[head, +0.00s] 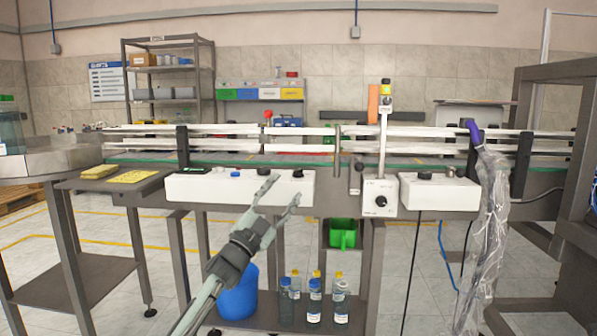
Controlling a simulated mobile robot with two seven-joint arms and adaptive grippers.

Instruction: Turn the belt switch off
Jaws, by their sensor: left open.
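The labels are too small to tell which is the belt switch. My left gripper (282,192) is open and empty in front of the long box's right part, its fingers pointing up. My right gripper is not in view.
A signal post (383,140) rises behind the small box. Yellow pads (132,177) lie on the side table at left.

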